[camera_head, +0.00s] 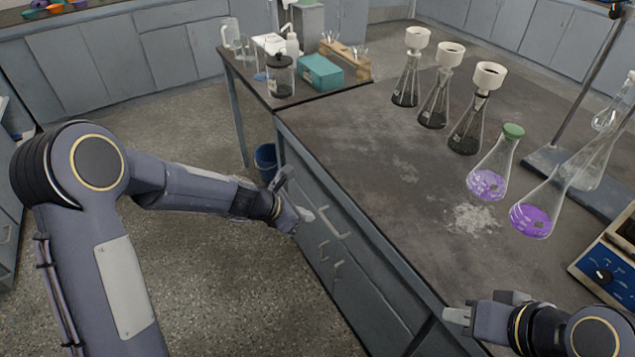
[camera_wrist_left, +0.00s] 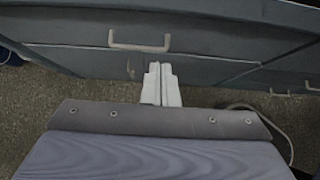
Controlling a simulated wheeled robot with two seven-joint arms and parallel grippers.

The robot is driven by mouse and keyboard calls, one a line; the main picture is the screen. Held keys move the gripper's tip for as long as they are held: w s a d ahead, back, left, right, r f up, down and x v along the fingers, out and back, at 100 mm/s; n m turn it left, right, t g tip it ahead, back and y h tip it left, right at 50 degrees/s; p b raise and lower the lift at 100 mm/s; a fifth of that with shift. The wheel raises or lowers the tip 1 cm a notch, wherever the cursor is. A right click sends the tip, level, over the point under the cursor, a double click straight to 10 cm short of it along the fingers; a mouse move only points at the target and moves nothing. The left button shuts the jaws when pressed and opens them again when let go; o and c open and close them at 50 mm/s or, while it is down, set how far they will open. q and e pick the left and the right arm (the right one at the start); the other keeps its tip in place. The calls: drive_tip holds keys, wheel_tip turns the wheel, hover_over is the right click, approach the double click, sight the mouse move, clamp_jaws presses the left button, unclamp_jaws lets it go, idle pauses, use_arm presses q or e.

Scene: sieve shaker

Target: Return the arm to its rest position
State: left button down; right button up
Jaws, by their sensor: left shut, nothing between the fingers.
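My left arm comes in from the left in the head view. Its gripper (camera_head: 304,214) hangs in front of the bench's drawer side, below the level of the top. In the left wrist view the fingers of this gripper (camera_wrist_left: 161,84) are together with nothing between them, and a drawer handle (camera_wrist_left: 140,46) lies beyond. I cannot tell whether the fingers touch the drawer front. My right gripper (camera_head: 458,316) is at the lower right, by the bench's front edge. Its fingers are partly hidden, so its opening is unclear.
The dark bench top (camera_head: 400,190) carries several flasks, including a green-stoppered one with purple contents (camera_head: 488,183) and another purple one (camera_head: 533,219). A blue device (camera_head: 606,262) stands at the right edge. A blue bucket (camera_head: 265,160) is beside the bench. The floor at left is open.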

use_arm(q)
drive_tip(key=shift+r, duration=0.15)
drive_tip(key=s+a+r+m+p, duration=0.2)
drive_tip(key=s+a+r+m, duration=0.2)
drive_tip(key=s+r+m, duration=0.4)
drive_tip(key=s+a+r+m+p, duration=0.2)
drive_tip(key=s+a+r+m, duration=0.25)
drive_tip(key=r, duration=0.55)
drive_tip(key=s+a+m+y+p, duration=0.1)
drive_tip(key=s+a+m, duration=0.1)
drive_tip(key=s+m, duration=0.3)
drive_tip(key=s+a+r+m+y+p, duration=0.1)
drive_tip(key=s+m, duration=0.4)
drive_tip(key=s, duration=0.7)
drive_tip(key=a+y, duration=0.1)
drive_tip(key=a, duration=0.1)
drive_tip(key=shift+s+a+r+m+t+y, duration=0.15)
drive_tip(key=shift+a+r+m+t+y, duration=0.15)
drive_tip(key=shift+a+m, duration=0.05)
